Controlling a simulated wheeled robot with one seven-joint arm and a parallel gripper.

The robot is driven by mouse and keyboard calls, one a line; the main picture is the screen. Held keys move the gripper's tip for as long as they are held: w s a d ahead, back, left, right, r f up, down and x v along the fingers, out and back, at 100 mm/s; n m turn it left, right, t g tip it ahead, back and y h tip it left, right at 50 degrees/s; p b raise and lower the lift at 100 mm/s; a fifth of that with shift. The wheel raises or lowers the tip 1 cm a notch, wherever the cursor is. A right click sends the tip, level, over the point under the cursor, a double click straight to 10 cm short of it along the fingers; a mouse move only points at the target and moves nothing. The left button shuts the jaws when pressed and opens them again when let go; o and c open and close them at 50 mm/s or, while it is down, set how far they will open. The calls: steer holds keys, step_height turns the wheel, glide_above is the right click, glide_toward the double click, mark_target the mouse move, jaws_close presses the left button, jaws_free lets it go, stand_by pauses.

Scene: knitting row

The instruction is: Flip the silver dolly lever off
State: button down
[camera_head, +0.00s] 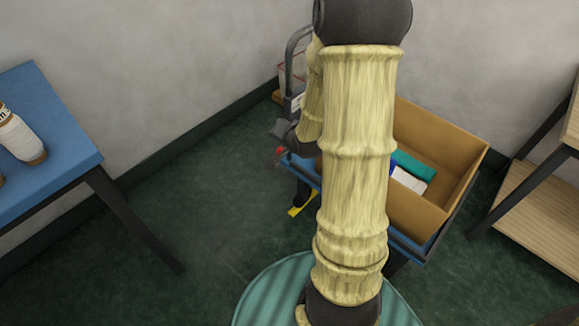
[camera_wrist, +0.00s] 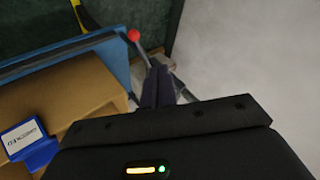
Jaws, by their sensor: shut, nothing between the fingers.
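The silver lever (camera_wrist: 143,52) has a red ball knob (camera_wrist: 134,35) at its end and stands by the edge of the blue dolly (camera_wrist: 60,47). In the head view the red knob (camera_head: 280,151) shows at the dolly's left end, close to my gripper. My gripper (camera_wrist: 158,72) is shut and empty, its dark fingers beside the lever's shaft, with the knob beyond the tips. I cannot tell whether the fingers touch the lever. The lever's lower part is hidden behind the fingers. In the head view my arm covers much of the dolly.
An open cardboard box (camera_head: 446,160) sits on the dolly with teal and white items inside. A yellow piece (camera_head: 303,205) is at floor level by the dolly. A blue table (camera_head: 60,130) stands left and a wooden shelf (camera_head: 533,200) right.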

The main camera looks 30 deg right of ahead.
steer(key=w+d+f+m+t+b, duration=0.1)
steer(key=d+f+m+t+b, duration=0.2)
steer(key=f+b, duration=0.7)
steer(key=d+f+m+t+h+b, duration=0.1)
steer(key=d+f+m+t+b, duration=0.2)
steer(key=d+f+m+b, duration=0.3)
step_height(320, 180, down, 6)
steer(key=m+b, duration=0.2)
steer(key=b, duration=0.2)
steer(key=shift+w+d+r+m+t, duration=0.25)
steer(key=shift+w+d+m+t, duration=0.05)
steer(key=shift+w+d+t, duration=0.1)
steer(key=shift+w, duration=0.1)
steer(key=w+b, duration=0.1)
steer(key=w, duration=0.2)
steer(key=w+f+b, duration=0.1)
steer(key=w+b, duration=0.1)
steer(key=w, duration=0.1)
steer(key=w+d+f+b, duration=0.1)
steer(key=w, duration=0.3)
steer(key=shift+d, duration=0.1)
steer(key=a, duration=0.1)
steer(key=a+r+b, duration=0.1)
steer(key=s+a+b, duration=0.1)
steer(key=shift+a+r, duration=0.35)
steer(key=shift+a, duration=0.05)
